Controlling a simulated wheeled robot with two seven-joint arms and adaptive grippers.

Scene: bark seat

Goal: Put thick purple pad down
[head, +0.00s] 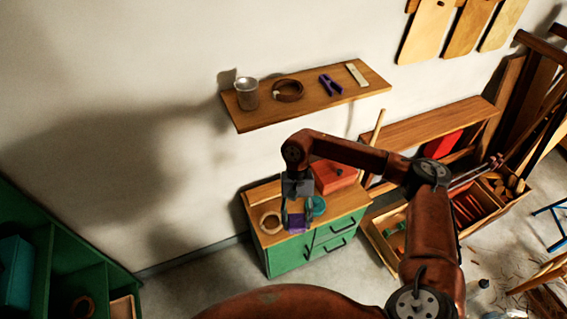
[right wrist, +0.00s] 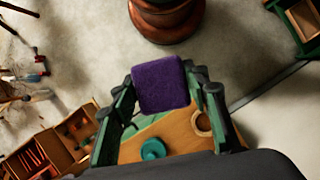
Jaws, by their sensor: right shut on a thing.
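The thick purple pad (head: 297,222) is between the fingers of my right gripper (head: 297,218), over the wooden top of the green cabinet (head: 262,196). In the right wrist view the purple pad (right wrist: 161,84) is a fuzzy block, held between both fingers of the right gripper (right wrist: 163,90). The head view does not clearly show whether the pad touches the cabinet top. My left gripper is not in view.
On the cabinet top are a light wooden ring (head: 270,222), a teal round thing (head: 319,206) and a red box (head: 334,176). A wall shelf (head: 310,103) with a metal cup (head: 247,93) is behind. A bin of wood pieces (head: 480,205) stands right.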

